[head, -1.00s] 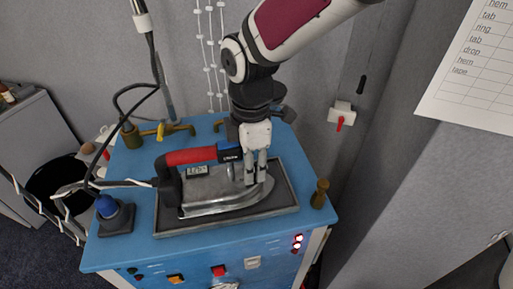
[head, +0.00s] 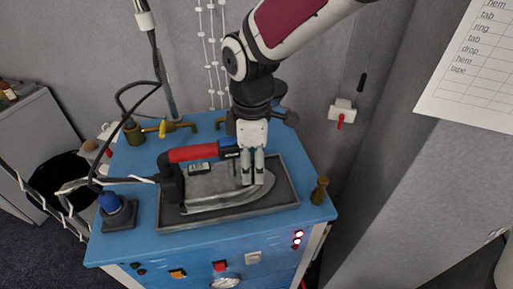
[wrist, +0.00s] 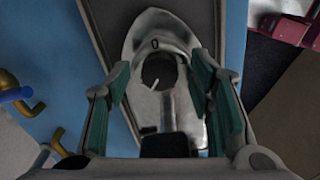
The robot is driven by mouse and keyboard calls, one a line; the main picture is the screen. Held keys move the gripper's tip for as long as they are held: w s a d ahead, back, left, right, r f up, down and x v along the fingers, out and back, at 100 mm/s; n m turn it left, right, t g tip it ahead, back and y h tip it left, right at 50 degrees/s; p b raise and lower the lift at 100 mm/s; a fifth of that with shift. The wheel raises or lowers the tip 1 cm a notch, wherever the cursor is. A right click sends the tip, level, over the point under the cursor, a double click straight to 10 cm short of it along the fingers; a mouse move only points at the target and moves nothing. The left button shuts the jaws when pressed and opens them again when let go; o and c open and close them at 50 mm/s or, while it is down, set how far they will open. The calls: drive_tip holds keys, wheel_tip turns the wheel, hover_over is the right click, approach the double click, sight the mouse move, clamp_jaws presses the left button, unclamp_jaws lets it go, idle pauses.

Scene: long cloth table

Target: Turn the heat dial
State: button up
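The iron (head: 215,190), grey with a red handle (head: 193,154), lies on a dark tray on the blue table. The heat dial (wrist: 158,70) is a dark round knob on the iron's light metal top in the wrist view. A pale pointer line on it points to the lower left, and a 0 mark sits above it. My gripper (head: 252,182) points down over the iron's front part. In the wrist view my gripper (wrist: 159,72) is open, one finger on each side of the dial with gaps between. The dial is hidden in the head view.
The iron's handle and a small display (head: 199,168) are just left of my fingers. A brass post (head: 319,190) stands right of the tray (head: 287,203). A blue knob on a dark base (head: 119,217) and a black cable are at the left. Brass taps (head: 175,127) stand behind.

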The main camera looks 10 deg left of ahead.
sight(253, 166)
drive_tip(key=shift+r, duration=0.1)
wheel_tip(253, 166, up, 12)
idle(0.6)
drive_tip(key=shift+s+d, duration=0.1)
drive_tip(key=shift+d, duration=0.05)
